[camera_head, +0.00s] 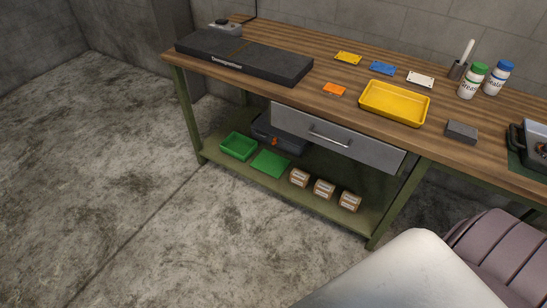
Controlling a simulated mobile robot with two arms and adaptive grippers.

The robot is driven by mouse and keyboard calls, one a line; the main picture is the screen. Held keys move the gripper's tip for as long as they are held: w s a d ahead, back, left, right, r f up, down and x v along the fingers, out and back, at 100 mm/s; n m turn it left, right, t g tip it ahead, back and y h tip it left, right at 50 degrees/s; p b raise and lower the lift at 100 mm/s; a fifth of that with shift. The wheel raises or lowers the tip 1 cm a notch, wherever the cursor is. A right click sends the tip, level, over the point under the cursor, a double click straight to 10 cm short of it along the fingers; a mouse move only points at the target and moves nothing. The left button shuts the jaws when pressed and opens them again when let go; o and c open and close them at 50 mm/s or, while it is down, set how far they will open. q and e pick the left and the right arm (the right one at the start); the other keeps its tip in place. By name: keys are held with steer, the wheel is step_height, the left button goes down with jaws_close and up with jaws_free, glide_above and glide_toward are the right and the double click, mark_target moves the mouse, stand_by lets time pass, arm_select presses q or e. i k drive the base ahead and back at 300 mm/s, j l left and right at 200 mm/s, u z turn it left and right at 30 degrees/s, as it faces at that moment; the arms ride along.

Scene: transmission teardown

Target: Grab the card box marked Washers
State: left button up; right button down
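Three small brown card boxes with pale labels stand in a row on the green lower shelf (225,165) of the workbench. They are the left card box (299,177), the middle card box (324,188) and the right card box (350,201). The labels are too small to read, so I cannot tell which one is marked Washers. Neither of my grippers is in view.
Left of the boxes are a green open bin (238,146), a flat green piece (271,163) and a dark bin (270,135). A grey drawer (345,143) hangs above the shelf. A yellow tray (395,103) lies on the wooden top. Floor in front is clear.

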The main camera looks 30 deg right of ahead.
mark_target(299, 177)
steer(key=i+z, duration=0.25)
steer(key=i, duration=0.25)
steer(key=i+j+z, duration=0.25)
steer(key=i, duration=0.2)
